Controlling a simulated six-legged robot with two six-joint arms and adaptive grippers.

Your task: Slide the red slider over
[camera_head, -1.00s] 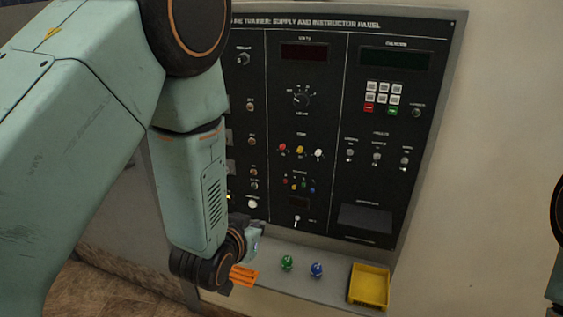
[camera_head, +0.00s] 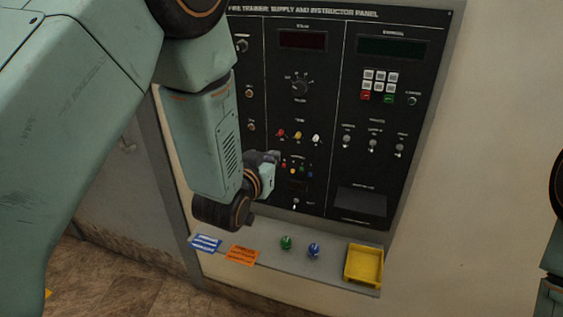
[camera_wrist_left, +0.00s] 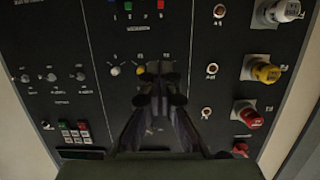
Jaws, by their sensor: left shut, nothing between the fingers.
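The black panel (camera_head: 340,90) has a row of red (camera_head: 280,133), yellow (camera_head: 298,135) and white (camera_head: 316,138) knobs. Below it is a row of small coloured controls, with a red one (camera_head: 284,166) at its left end. I cannot tell which red control is the slider. My left gripper (camera_head: 274,158) is shut and empty, in front of the panel beside the small red control. In the left wrist view the shut fingers (camera_wrist_left: 161,84) cover part of the panel next to the yellow knob (camera_wrist_left: 140,70). Any contact is unclear. My right gripper is out of view.
A shelf below the panel holds a blue-and-white card (camera_head: 205,242), an orange card (camera_head: 241,254), a green knob (camera_head: 286,243), a blue knob (camera_head: 314,250) and a yellow tray (camera_head: 364,264). Large coloured knobs, including a yellow one (camera_wrist_left: 266,73), stick out in the left wrist view.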

